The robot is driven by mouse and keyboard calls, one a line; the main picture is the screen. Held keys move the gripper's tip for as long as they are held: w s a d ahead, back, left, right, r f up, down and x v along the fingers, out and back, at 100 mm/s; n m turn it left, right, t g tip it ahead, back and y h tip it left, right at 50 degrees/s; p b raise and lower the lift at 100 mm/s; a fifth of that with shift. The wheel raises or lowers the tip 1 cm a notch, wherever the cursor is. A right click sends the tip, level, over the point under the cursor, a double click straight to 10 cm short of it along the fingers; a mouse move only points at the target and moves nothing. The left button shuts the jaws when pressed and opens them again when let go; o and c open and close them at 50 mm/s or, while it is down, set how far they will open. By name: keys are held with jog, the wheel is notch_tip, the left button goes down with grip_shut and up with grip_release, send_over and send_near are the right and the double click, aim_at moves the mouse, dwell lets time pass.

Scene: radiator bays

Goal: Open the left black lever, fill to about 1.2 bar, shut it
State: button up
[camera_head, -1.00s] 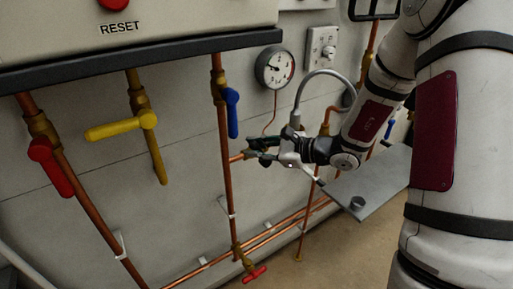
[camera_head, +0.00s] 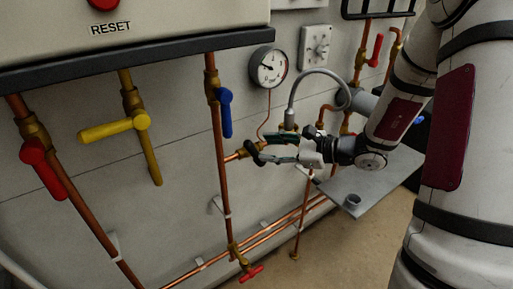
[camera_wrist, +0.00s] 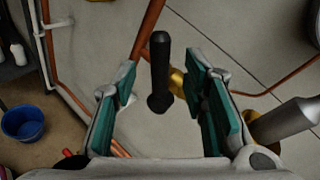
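The left black lever (camera_head: 255,153) sits on a brass valve (camera_head: 243,149) that branches off the copper pipe under the blue lever. In the wrist view the black lever (camera_wrist: 160,72) points away from the wall and stands between my fingers, with gaps on both sides. My gripper (camera_head: 268,151) is open around it, and its two green-padded fingers (camera_wrist: 165,98) show apart in the wrist view. The round pressure gauge (camera_head: 268,67) is above on the wall; its needle points to the upper left, too small to read exactly.
A grey braided hose (camera_head: 298,88) arches just behind my gripper. A grey shelf (camera_head: 372,183) is below the arm. A yellow lever (camera_head: 115,128), a red lever (camera_head: 43,168) and a blue lever (camera_head: 226,113) are to the left. A blue bucket (camera_wrist: 22,122) stands on the floor.

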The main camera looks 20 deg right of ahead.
jog(key=shift+v, duration=2.8)
jog(key=shift+a, duration=0.1)
dwell(4.8)
